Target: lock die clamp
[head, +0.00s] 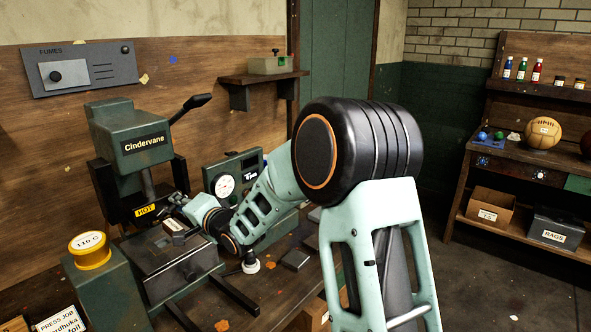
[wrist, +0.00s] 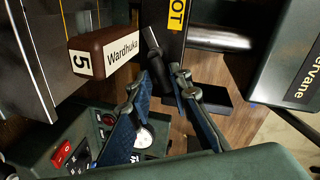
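The green Cindervane press (head: 135,150) stands at the left of the bench, with a yellow HOT label under its head. My gripper (head: 178,203) is low at the front of the press, small and partly hidden in the head view. In the wrist view my gripper (wrist: 164,76) has its two blue-padded fingers apart, with a gap between them. A short black handle (wrist: 153,48), possibly the die clamp lever, lies just beyond the fingertips; I cannot tell whether they touch it. A brown block marked 5 Wardhuka (wrist: 104,53) is left of the fingers.
A grey metal box (head: 170,262) sits in front of the press. A green gauge box (head: 232,175) stands behind my arm. The press's raised lever (head: 192,106) points up right. The floor at right is open.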

